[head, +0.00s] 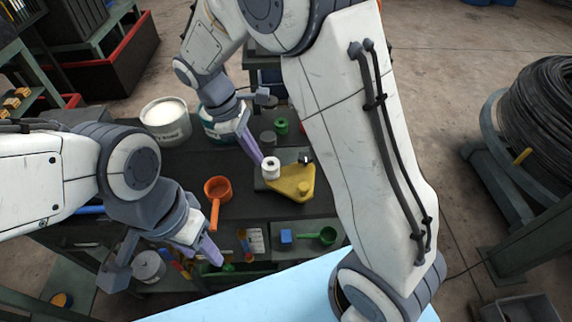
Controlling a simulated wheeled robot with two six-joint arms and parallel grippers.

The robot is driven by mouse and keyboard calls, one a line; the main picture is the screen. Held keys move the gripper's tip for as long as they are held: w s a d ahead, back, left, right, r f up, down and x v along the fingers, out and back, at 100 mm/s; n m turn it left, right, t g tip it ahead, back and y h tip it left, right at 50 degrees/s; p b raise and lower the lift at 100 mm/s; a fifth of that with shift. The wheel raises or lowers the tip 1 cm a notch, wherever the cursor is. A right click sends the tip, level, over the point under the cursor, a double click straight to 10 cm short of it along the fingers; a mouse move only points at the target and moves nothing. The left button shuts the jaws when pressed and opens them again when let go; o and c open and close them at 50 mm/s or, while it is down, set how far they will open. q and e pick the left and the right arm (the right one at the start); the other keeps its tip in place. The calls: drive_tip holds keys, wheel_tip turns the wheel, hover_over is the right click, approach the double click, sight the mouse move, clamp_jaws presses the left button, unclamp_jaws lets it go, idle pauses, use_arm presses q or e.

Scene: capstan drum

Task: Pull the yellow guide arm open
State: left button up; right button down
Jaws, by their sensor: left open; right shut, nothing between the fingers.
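The yellow guide arm (287,183) is a flat, roughly triangular yellow piece on the dark bench top. My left gripper (212,256) is open and empty, low at the left near the bench's front edge, well apart from the guide arm.
An orange ladle (216,190) lies left of the guide arm. A white bucket (166,120) and a teal-and-white can stand at the back left. A green ladle (326,236) and a blue block (286,236) sit below. A dark cable coil (545,105) stands at right.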

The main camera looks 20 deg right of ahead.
sight(302, 188)
drive_tip(key=x, duration=0.3)
drive_tip(key=p+x, duration=0.1)
drive_tip(key=x, duration=0.2)
drive_tip(key=p+x, duration=0.1)
drive_tip(key=x, duration=0.2)
drive_tip(key=shift+d+f, duration=0.3)
drive_tip(key=shift+d, duration=0.05)
drive_tip(key=d+p, duration=0.1)
drive_tip(key=s+d+p, duration=0.1)
drive_tip(key=shift+s+d, duration=0.3)
drive_tip(key=shift+d, duration=0.1)
drive_tip(key=shift+s+d+f, duration=0.15)
drive_tip(key=shift+d+f, duration=0.05)
drive_tip(key=shift+d, duration=0.1)
drive_tip(key=shift+s+d+n, duration=0.25)
drive_tip(key=shift+n, duration=0.15)
drive_tip(key=shift+s+d+n+b, duration=0.45)
drive_tip(key=shift+s+d, duration=0.2)
drive_tip(key=shift+d, duration=0.25)
drive_tip(key=shift+h, duration=0.3)
drive_tip(key=shift+a, duration=0.1)
